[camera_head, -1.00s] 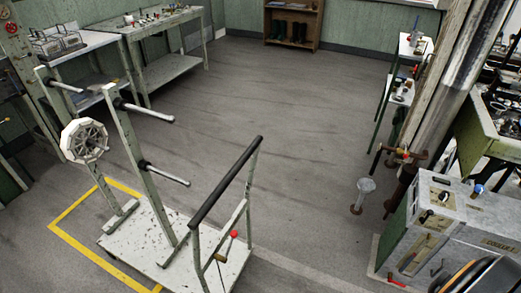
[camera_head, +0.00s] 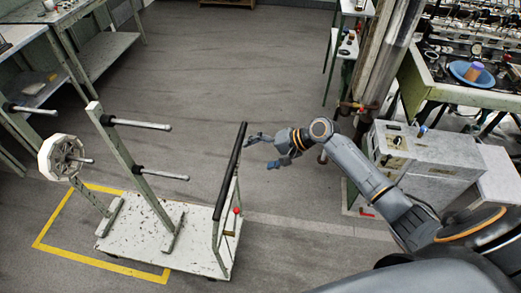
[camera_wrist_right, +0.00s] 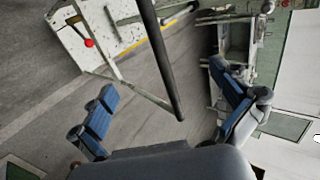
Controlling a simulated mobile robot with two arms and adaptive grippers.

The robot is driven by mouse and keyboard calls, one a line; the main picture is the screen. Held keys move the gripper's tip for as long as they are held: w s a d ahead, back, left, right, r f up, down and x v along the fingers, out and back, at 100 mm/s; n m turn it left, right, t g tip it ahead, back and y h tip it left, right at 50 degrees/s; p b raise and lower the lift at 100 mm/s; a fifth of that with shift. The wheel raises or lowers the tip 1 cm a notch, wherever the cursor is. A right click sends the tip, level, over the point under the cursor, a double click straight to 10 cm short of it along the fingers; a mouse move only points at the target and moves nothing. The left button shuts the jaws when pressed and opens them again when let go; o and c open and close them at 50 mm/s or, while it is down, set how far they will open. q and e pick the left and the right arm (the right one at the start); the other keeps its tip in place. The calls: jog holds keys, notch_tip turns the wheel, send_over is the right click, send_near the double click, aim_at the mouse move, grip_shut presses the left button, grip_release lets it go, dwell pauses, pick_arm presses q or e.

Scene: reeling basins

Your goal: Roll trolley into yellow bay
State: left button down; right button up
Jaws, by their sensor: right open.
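The trolley (camera_head: 150,236) is a chipped white platform with upright posts, pegs and a black push handle (camera_head: 229,170) on its right side. A white reel (camera_head: 62,158) hangs on its left post. The yellow bay outline (camera_head: 55,256) is on the floor, and the trolley's left part overlaps it. My right gripper (camera_head: 268,151) is open, just right of the handle and apparently apart from it. In the right wrist view the handle (camera_wrist_right: 160,58) runs beyond and between the open blue-padded fingers (camera_wrist_right: 168,105). My left gripper is not in view.
A grey machine cabinet (camera_head: 425,160) stands right, beside a pillar (camera_head: 378,70). Workbenches (camera_head: 110,55) line the left wall. A red knob (camera_head: 236,211) sits low on the handle frame. The floor behind the trolley (camera_head: 230,60) is clear.

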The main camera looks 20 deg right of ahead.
aim_at(234, 164)
jog(key=b+x, duration=0.7)
jog(key=x, duration=0.4)
jog(key=shift+s+d+f, duration=0.1)
jog(key=shift+w+a+f+b, duration=0.35)
jog(key=shift+a+b, duration=0.05)
jog(key=shift+a, duration=0.1)
grip_shut()
dwell(0.8)
